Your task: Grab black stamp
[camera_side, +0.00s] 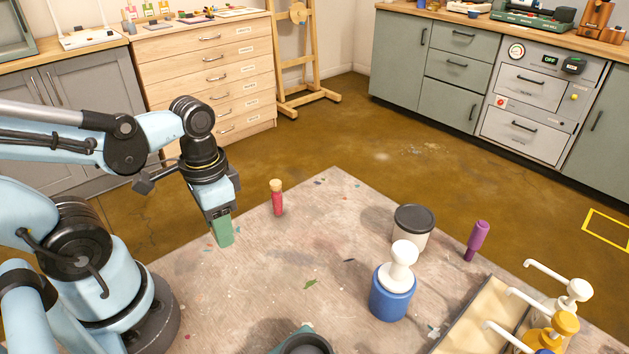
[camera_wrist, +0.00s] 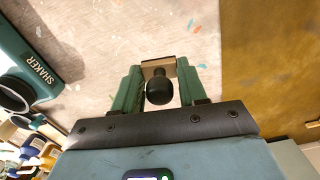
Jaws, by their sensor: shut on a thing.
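The black stamp, with its round black handle (camera_wrist: 159,91) and pale tan block (camera_wrist: 158,68), shows in the wrist view between the two green fingers. My gripper (camera_wrist: 159,72) is shut on it, with one finger on each side of the block. In the side view my gripper (camera_side: 222,232) points down over the left part of the table, with its green finger low near the tabletop. The stamp is hidden behind the finger there. I cannot tell whether the stamp's base touches the table.
A red stamp-like piece (camera_side: 277,203) stands right of my gripper. Farther right are a black-lidded jar (camera_side: 411,228), a blue jar with white top (camera_side: 391,293) and a purple piece (camera_side: 477,240). A tray (camera_side: 465,318) stands by pump bottles. A green shaker (camera_wrist: 28,65) lies left in the wrist view.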

